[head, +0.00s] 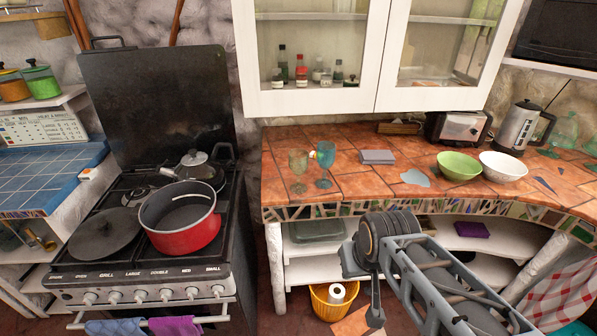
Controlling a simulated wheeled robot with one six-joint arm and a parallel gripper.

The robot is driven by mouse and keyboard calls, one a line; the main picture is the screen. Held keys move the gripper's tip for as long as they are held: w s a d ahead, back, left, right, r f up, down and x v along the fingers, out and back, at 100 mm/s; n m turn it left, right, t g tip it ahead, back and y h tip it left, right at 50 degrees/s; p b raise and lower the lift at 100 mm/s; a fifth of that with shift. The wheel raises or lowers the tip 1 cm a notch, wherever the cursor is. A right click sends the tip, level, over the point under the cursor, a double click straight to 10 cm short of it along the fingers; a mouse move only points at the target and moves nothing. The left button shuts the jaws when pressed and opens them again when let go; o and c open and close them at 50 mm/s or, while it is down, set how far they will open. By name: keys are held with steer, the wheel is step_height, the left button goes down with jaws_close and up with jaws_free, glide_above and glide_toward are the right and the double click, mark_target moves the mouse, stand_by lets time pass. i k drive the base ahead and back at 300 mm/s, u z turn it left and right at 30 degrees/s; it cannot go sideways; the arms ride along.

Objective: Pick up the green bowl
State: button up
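The green bowl (459,166) stands upright on the tiled counter (340,160), right of the middle. It looks empty and sits just left of a white bowl (503,167), close to it or touching. My grey arm reaches up from the lower right, in front of the counter's front edge. My gripper (362,290) seems to be at the arm's end, below and left of the green bowl and well apart from it. Its fingers cannot be made out clearly, so its opening is unclear. Nothing is seen held in it.
Two goblets (324,164), a grey box (377,157) and a flat pale piece (415,178) lie left of the bowl. A toaster (457,128) and a kettle (518,128) stand behind. White cabinets (375,60) hang above. A stove with a red pot (181,220) is left.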

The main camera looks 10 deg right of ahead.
mark_target(455, 167)
steer(key=z, duration=1.25)
